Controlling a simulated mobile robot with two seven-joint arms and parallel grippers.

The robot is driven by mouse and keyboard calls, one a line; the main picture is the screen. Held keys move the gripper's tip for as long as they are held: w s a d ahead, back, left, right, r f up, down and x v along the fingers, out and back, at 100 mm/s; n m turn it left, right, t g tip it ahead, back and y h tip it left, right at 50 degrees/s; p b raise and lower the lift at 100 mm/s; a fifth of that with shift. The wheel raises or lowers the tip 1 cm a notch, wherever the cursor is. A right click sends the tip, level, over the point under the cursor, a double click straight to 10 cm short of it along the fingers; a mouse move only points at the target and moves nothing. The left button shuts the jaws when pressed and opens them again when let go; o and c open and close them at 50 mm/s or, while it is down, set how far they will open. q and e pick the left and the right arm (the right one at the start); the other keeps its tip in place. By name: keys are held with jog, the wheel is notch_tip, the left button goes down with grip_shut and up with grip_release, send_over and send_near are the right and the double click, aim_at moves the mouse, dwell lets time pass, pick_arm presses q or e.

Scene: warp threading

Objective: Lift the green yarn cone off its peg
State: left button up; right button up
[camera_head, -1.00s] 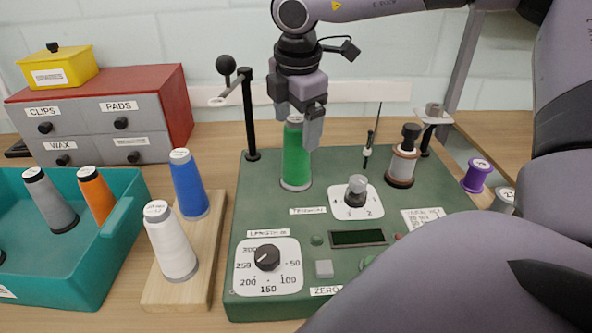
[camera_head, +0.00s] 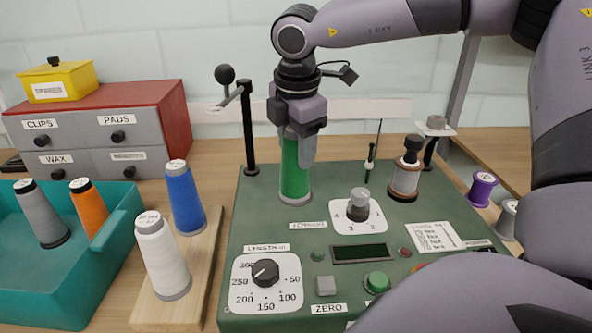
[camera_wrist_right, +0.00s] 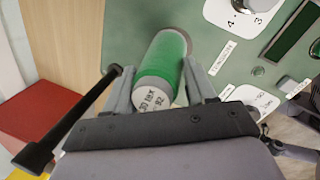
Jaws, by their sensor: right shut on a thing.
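The green yarn cone (camera_head: 294,172) stands upright at the back left of the green machine, its base at the machine's top. My right gripper (camera_head: 297,135) comes down from above and is shut on the upper part of the cone. In the right wrist view, the green cone (camera_wrist_right: 165,62) lies between the two fingers of the gripper (camera_wrist_right: 158,88), with its labelled grey top facing the camera. The peg is hidden inside the cone. My left gripper is not in view.
A black post with a guide arm (camera_head: 248,130) stands just left of the cone. Blue (camera_head: 185,198) and white cones (camera_head: 162,258) stand on a wooden board, beside a teal bin (camera_head: 105,262).

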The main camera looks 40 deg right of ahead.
jog(key=shift+r, duration=0.65)
jog(key=shift+c, duration=1)
jog(key=shift+r+p, duration=0.5)
jog(key=shift+r, duration=0.1)
jog(key=shift+r+p, duration=1.75)
jog(key=shift+r, duration=2)
